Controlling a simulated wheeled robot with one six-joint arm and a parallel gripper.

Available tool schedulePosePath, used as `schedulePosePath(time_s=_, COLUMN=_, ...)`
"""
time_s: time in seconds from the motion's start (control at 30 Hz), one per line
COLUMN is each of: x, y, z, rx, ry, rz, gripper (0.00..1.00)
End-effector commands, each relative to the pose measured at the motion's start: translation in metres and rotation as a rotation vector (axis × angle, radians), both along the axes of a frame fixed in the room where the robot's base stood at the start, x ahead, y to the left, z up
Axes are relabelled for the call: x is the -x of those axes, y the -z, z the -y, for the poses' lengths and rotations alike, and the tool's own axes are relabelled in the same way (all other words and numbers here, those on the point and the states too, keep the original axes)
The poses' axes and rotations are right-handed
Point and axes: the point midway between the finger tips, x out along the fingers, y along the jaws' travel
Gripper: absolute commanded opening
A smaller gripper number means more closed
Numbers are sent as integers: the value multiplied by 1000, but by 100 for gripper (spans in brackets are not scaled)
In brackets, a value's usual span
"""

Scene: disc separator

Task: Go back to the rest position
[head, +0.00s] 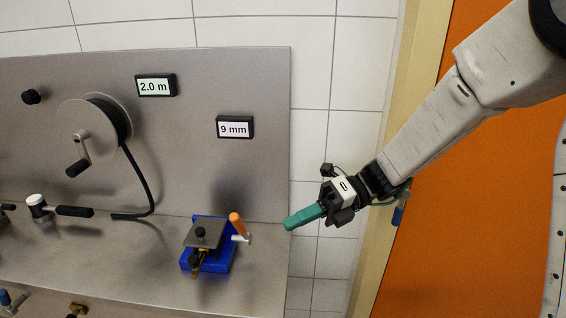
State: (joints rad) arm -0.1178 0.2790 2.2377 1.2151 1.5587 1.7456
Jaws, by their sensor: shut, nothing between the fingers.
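My gripper (293,222) has teal fingers, shut together and empty. It is at the end of my white arm, right of the grey panel and pointing left and slightly down. It appears in front of the right edge of the bench. A blue device (222,256) with a grey plate, a black knob and an orange-handled lever (237,226) stands on the bench to the left of the fingertips. A visible gap separates it from my gripper.
A grey panel (200,100) carries a reel (95,125) with a crank and black cable, a "2.0 m" display (155,86) and a "9 mm" display (234,128). A black-handled tool (60,209) lies at left on the bench (150,245). An orange door (450,230) is behind my arm.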

Motion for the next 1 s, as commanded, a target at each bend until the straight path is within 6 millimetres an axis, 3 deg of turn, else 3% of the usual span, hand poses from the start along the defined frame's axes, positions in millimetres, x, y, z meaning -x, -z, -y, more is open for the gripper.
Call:
schedulePosePath(time_s=0.17, x=12, y=17, z=8, rx=-29, ry=-108, rz=231, gripper=0)
schedulePosePath(time_s=0.33, x=48, y=30, z=36, rx=-54, ry=-373, rz=610, gripper=0)
schedulePosePath(time_s=0.5, x=88, y=24, z=85, rx=-101, ry=-762, rz=1058, gripper=0)
schedulePosePath(time_s=0.7, x=122, y=10, z=147, rx=-140, ry=-1248, rz=1441, gripper=0)
schedulePosePath(time_s=1.0, x=158, y=-20, z=221, rx=-58, ry=-1835, rz=1664, gripper=0)
